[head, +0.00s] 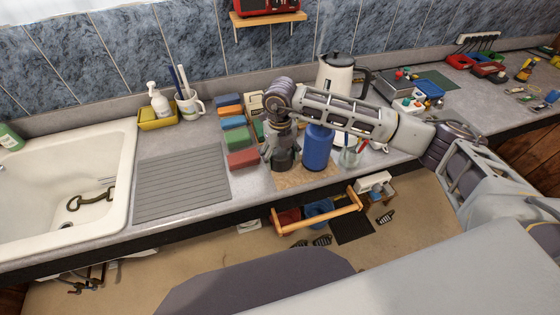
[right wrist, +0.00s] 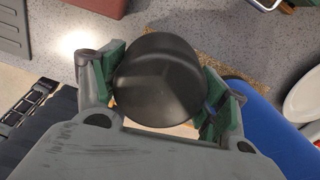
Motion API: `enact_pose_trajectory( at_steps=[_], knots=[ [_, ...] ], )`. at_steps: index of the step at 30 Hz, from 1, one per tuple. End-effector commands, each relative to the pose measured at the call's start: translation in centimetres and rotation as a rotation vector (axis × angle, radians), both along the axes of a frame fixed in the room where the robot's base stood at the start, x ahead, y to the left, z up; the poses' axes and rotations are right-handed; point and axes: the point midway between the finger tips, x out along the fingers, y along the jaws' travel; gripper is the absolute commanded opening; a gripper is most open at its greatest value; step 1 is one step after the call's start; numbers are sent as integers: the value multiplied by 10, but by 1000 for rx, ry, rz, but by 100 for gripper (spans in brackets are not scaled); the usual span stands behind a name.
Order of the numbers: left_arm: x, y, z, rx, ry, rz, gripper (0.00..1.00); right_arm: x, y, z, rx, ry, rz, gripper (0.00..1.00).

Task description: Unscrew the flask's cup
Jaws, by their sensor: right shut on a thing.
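My right gripper (head: 281,152) points down over the counter at the front edge. In the right wrist view its green-padded fingers (right wrist: 158,90) are shut on a round black cup (right wrist: 158,80), one pad on each side. I see the cup from above, so whatever is under it is hidden. In the head view a dark cylinder (head: 285,160) shows between and below the fingers. I cannot tell there where cup and flask body meet. My left gripper is not in view.
A blue container (head: 318,148) stands close on the right of the gripper; its blue side also shows in the wrist view (right wrist: 258,125). A red block (head: 242,158) lies to the left. A kettle (head: 337,75) stands behind. The grey draining mat (head: 182,185) is clear.

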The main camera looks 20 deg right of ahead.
Motion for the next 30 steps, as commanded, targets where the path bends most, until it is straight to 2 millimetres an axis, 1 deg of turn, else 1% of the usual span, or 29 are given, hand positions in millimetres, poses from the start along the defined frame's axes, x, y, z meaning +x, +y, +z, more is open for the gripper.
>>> enact_pose_trajectory(
  at_steps=[6,9,23,24,28,29,30],
  knots=[
    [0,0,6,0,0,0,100,0,0,-22,1,1,-1,45],
    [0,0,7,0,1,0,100,0,0,-27,1,1,0,45],
    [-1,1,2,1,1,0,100,0,0,-32,1,-1,0,45],
    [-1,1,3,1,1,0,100,0,0,-32,1,-1,0,76],
    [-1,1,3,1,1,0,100,0,0,-31,0,-1,0,92],
    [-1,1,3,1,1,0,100,0,0,-31,0,-1,0,95],
    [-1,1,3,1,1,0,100,0,0,-31,0,-1,0,95]
  ],
)
